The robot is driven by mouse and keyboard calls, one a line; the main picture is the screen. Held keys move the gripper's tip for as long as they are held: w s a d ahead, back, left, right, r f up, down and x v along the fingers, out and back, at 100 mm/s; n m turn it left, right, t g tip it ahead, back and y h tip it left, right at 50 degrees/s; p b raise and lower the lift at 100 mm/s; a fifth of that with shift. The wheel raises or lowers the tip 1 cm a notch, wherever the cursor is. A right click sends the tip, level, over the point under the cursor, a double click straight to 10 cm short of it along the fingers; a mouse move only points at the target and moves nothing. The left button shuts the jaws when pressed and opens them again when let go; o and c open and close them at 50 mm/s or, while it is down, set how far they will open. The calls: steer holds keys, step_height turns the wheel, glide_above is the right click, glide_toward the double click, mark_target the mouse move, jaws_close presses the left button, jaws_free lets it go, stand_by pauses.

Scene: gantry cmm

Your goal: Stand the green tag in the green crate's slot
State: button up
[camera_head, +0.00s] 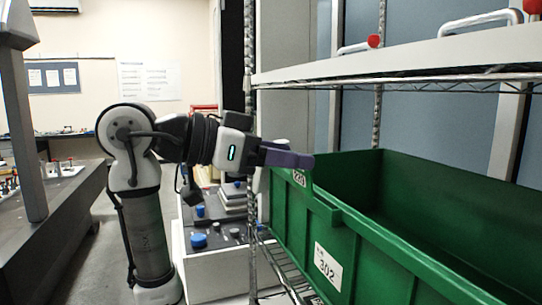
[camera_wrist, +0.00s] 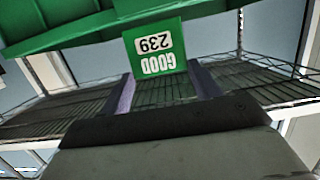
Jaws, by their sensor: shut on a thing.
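The green tag (camera_wrist: 155,48) reads GOOD 239, upside down in the wrist view, and sits between the fingertips of my gripper (camera_wrist: 161,76). My gripper is shut on it. In the head view my gripper's purple fingers (camera_head: 290,158) reach the near-left corner of the green crate (camera_head: 400,262). A small white label (camera_head: 299,178) just below the fingertips appears to be the tag's. The crate's wall also shows beyond the tag in the wrist view (camera_wrist: 62,37). I cannot tell whether the tag touches the crate, and the slot is not clearly visible.
The crate, with a 302 label (camera_head: 327,266), stands on a wire shelf (camera_wrist: 262,82). A white shelf (camera_head: 420,52) with red-knobbed handles is above it. A metal post (camera_head: 251,215) stands close to my gripper. A dark table (camera_head: 50,235) is at left.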

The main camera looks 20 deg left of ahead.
mark_target(299, 172)
steer(key=shift+w+d+f+b, duration=1.45)
steer(key=shift+d+f, duration=0.05)
steer(key=shift+f, duration=0.1)
steer(key=shift+f, duration=0.2)
steer(key=o, duration=1)
steer(key=shift+o, duration=0.2)
steer(key=shift+o, duration=0.7)
steer(key=shift+r, duration=0.15)
steer(key=shift+r+p, duration=1.85)
steer(key=shift+r, duration=0.3)
